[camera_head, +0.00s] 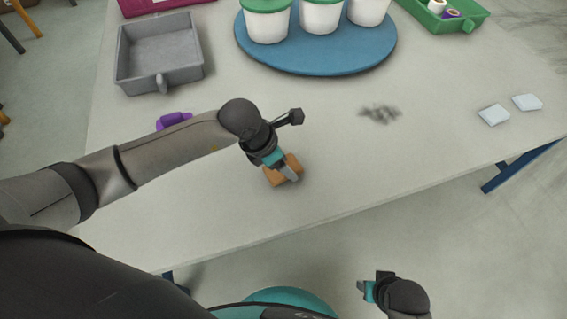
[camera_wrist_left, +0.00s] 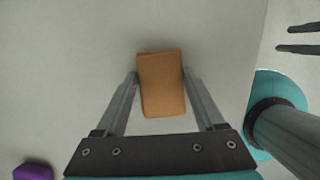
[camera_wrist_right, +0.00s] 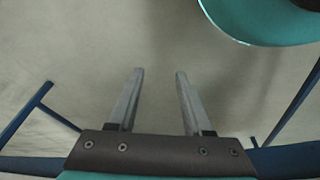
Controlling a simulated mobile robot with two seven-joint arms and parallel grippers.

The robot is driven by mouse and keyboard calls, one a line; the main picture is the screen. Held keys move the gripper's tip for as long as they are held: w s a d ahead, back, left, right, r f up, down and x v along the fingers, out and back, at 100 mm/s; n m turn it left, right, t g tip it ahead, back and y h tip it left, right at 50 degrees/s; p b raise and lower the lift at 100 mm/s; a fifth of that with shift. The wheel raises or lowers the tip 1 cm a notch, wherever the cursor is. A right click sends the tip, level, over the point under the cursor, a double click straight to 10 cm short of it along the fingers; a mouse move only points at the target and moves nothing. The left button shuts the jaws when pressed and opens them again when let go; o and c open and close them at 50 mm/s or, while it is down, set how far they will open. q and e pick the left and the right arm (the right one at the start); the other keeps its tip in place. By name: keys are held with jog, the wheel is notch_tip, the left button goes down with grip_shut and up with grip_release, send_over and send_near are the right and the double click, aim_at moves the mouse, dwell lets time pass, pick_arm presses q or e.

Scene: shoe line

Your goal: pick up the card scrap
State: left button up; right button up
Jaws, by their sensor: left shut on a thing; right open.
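The card scrap is a small orange-brown block-like piece (camera_head: 272,177) on the table, near its front edge in the head view. It also shows in the left wrist view (camera_wrist_left: 161,84), between the fingers. My left gripper (camera_head: 291,174) is shut on it, with a finger on each side; in the head view the gripper partly hides it. I cannot tell whether the scrap is clear of the table. My right gripper (camera_wrist_right: 158,72) is open and empty, over the floor in front of the table; it shows at the bottom of the head view (camera_head: 362,287).
A purple object (camera_head: 174,120) lies behind my left forearm. A grey tray (camera_head: 135,88) stands at the back left. A blue round mat (camera_head: 330,68) bears white tubs with green lids. A green bin (camera_head: 470,22) and two pale squares (camera_head: 494,115) are on the right. A dark smudge (camera_head: 380,113) marks the table.

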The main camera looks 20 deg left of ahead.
pick_arm(q)
notch_tip(320, 180, up, 19)
jog(key=p, duration=0.6)
pick_arm(e)
jog(key=s+d+f, duration=0.6)
jog(key=s+f, duration=0.2)
jog(key=f, duration=0.1)
jog(key=shift+s+h, duration=0.2)
jog(key=shift+h, duration=0.1)
pick_arm(q)
jog(key=shift+f, duration=0.15)
